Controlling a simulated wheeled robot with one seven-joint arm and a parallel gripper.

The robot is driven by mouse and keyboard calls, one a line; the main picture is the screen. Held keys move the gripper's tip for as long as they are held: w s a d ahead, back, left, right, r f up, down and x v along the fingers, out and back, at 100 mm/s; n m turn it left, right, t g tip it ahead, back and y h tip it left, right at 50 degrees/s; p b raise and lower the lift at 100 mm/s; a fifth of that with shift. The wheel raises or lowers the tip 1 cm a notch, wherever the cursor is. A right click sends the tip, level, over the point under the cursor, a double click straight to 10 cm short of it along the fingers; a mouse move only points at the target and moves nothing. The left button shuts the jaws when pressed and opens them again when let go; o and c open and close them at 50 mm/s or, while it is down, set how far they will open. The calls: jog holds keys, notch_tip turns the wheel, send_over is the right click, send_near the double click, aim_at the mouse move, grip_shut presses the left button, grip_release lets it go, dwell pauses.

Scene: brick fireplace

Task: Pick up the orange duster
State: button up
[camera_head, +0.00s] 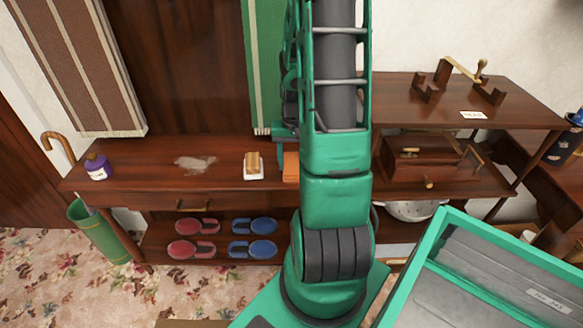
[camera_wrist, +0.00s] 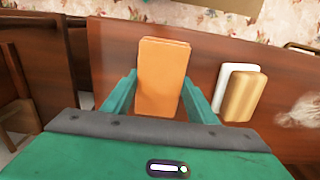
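The orange duster (camera_wrist: 163,78) is a flat orange block at the center of the wrist view, between the two green fingers of my gripper (camera_wrist: 160,82). A finger lies close along each side of it. I cannot tell whether either finger touches it, and the fingers look wide apart. In the head view, part of the orange duster (camera_head: 291,166) shows on the wooden table (camera_head: 225,172), beside my arm. My arm hides the rest of the duster and most of my gripper there.
Just left of the duster, a wood-topped white block (camera_head: 253,170) lies on the table. Right of my arm are a wooden box (camera_head: 430,160) and a raised shelf (camera_head: 420,105). Slippers (camera_head: 195,248) lie below.

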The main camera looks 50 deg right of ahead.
aim_at(291, 164)
jog(key=shift+r, duration=0.1)
jog(key=shift+c, duration=0.5)
jog(key=shift+r, duration=0.45)
jog(key=r, duration=0.2)
jog(key=a+r, duration=0.1)
jog(key=shift+w+r, duration=0.1)
jog(key=shift+r, duration=0.3)
jog(key=a+r, duration=0.6)
jog(key=a, duration=0.4)
jog(key=shift+a, duration=0.35)
jog(key=shift+r, duration=0.1)
jog(key=shift+o, duration=1)
